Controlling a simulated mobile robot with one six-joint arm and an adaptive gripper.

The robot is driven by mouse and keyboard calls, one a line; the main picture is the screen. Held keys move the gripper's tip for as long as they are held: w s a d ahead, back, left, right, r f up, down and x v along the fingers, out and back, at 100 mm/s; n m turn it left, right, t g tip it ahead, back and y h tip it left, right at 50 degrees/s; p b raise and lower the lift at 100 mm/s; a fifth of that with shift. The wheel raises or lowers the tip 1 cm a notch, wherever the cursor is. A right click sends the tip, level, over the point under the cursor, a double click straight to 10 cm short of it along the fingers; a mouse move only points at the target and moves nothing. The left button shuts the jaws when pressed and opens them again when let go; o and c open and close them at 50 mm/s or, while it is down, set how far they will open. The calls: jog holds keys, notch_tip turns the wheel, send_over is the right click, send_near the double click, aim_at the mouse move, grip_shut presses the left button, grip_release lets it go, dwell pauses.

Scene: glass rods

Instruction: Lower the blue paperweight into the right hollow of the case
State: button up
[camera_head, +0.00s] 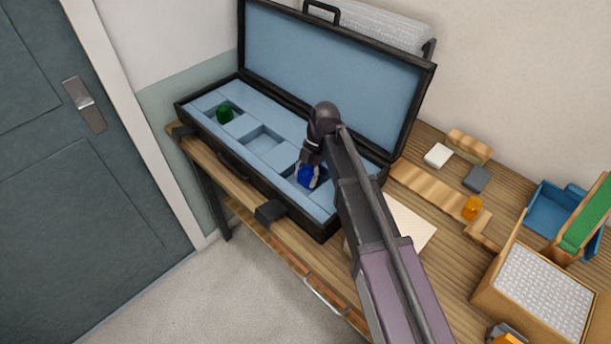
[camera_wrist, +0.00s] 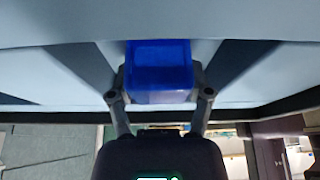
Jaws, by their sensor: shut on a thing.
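The blue paperweight (camera_head: 308,176) is between the fingers of my gripper (camera_head: 308,168), at the right hollow of the open case (camera_head: 285,156). In the wrist view the blue paperweight (camera_wrist: 158,72) is a blue block with a gripper finger on each side, and my gripper (camera_wrist: 160,92) is shut on it. Pale blue foam lies around and behind it. I cannot tell whether its underside touches the hollow's floor. A green paperweight (camera_head: 225,114) sits in the left hollow. The middle hollow (camera_head: 264,138) is empty. My arm hides part of the case's right end.
The case's raised lid (camera_head: 325,70) stands behind my gripper. To the right on the wooden table are a white block (camera_head: 438,155), a grey block (camera_head: 477,178), an orange piece (camera_head: 472,208), a blue bin (camera_head: 548,208) and a box with a white textured pad (camera_head: 545,285).

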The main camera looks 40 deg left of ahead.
aim_at(306, 172)
jog(key=o, duration=1.3)
jog(key=shift+o, duration=0.2)
jog(key=shift+r, duration=0.15)
notch_tip(306, 172, up, 16)
jog(key=p, duration=1.6)
jog(key=shift+r+p, duration=0.25)
jog(key=shift+p, duration=0.1)
